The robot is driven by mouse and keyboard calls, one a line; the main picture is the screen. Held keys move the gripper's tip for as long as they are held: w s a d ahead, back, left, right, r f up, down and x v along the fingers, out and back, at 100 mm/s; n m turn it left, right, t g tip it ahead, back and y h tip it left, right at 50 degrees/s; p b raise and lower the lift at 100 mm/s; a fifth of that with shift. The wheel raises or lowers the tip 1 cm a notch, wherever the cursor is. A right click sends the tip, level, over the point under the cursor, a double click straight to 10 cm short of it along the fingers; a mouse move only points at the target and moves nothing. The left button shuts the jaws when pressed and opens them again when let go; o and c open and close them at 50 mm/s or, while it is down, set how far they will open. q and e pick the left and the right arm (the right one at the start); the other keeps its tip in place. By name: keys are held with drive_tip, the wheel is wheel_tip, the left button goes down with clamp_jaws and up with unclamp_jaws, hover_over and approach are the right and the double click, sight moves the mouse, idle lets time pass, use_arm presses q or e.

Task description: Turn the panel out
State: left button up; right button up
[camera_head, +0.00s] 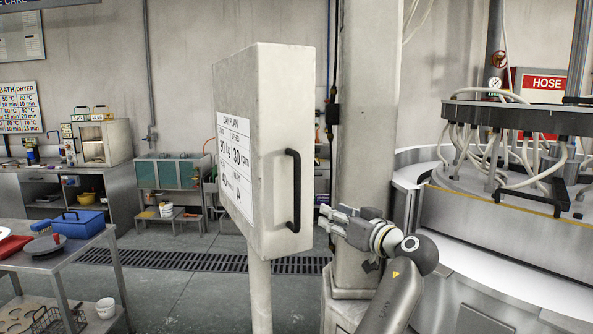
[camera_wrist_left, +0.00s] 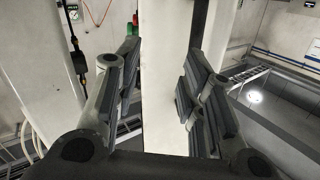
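The panel (camera_head: 285,150) is a pale, boxy board on a post (camera_head: 260,295). A printed sheet is on its left face, and a black vertical bar handle (camera_head: 296,190) is on its narrow right side. My left gripper (camera_head: 325,219) is just right of the handle's lower part in the head view, and a small gap shows between them. In the left wrist view, my left gripper's two fingers (camera_wrist_left: 155,85) stand apart. A pale upright surface (camera_wrist_left: 165,60) shows between them; I cannot tell whether it is the panel. Nothing is visibly held. My right gripper is not in view.
A concrete pillar (camera_head: 365,110) stands behind my left gripper. A large round machine (camera_head: 480,210) with hoses is at the right. A steel table (camera_head: 60,262) with a blue box (camera_head: 82,223) is at the left. Open floor and a drain grate (camera_head: 180,261) lie between.

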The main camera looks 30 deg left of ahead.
sight(299, 178)
use_arm(q)
drive_tip(key=a+r+n+p, duration=0.1)
drive_tip(key=r, duration=0.1)
drive_tip(key=s+a+r+n+g+y, duration=0.1)
drive_tip(key=a+r, duration=0.1)
drive_tip(key=r, duration=0.1)
drive_tip(key=s+a+r+n+g+p, duration=0.1)
drive_tip(key=r, duration=0.2)
drive_tip(key=shift+s+a+r+n+y+p, duration=0.1)
drive_tip(key=shift+a+r+n+y+p, duration=0.1)
drive_tip(key=shift+a+n+y+p, duration=0.15)
drive_tip(key=p+x, duration=0.2)
drive_tip(key=x, duration=0.3)
drive_tip(key=shift+a+f, duration=0.2)
drive_tip(key=shift+w+a+f, duration=0.15)
drive_tip(key=shift+w+a, duration=0.15)
drive_tip(key=shift+a, duration=0.2)
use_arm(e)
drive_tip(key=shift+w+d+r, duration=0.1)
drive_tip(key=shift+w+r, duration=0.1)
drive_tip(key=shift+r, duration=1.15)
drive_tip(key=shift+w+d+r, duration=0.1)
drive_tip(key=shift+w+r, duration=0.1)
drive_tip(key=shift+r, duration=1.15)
use_arm(q)
clamp_jaws()
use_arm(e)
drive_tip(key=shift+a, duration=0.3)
